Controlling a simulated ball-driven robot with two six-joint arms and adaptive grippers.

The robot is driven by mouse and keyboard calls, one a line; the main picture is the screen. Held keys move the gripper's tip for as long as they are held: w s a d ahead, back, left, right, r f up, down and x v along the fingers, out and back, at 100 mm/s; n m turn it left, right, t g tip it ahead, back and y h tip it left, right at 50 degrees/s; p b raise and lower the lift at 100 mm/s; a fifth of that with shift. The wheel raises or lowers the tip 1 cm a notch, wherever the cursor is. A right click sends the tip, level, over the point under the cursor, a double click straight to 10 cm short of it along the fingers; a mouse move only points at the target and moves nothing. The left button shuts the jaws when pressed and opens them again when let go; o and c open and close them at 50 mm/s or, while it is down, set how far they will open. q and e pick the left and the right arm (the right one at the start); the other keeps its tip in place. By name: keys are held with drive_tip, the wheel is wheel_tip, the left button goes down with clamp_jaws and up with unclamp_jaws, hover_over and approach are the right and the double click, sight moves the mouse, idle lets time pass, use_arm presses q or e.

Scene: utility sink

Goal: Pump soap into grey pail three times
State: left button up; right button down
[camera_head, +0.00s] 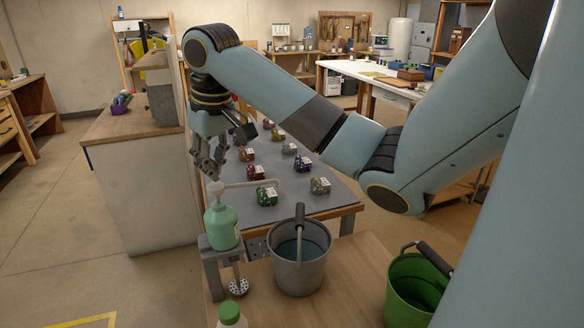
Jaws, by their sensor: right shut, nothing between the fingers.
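A mint-green soap bottle (221,226) with a pale pump head and long spout (245,184) stands on a small grey stand at the left edge of the wooden counter. The grey pail (299,271) stands to its right with its handle upright and bluish liquid inside. The spout points right, toward the pail's side. My right gripper (214,176) is directly above the pump head, pointing down, with its fingers together and empty. Its fingertips are at or just above the pump top; I cannot tell whether they touch. My left gripper is not in view.
A green pail (414,290) stands at the right of the counter (345,296). A bottle with a green cap (231,315) is at the front edge. Behind, a grey-topped table (290,205) holds several small coloured items. A cabinet (138,184) stands left of the gripper.

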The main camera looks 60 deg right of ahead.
sight(215, 185)
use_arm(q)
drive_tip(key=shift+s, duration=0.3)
use_arm(e)
drive_tip(key=shift+f, duration=0.15)
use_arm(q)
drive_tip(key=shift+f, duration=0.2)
use_arm(e)
drive_tip(key=shift+f, duration=1.5)
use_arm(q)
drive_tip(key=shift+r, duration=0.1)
use_arm(e)
wheel_tip(215, 185, up, 3)
drive_tip(key=p, duration=0.5)
drive_tip(key=shift+r, duration=0.2)
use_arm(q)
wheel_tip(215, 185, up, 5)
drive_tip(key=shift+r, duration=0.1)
use_arm(e)
drive_tip(key=shift+f, duration=0.15)
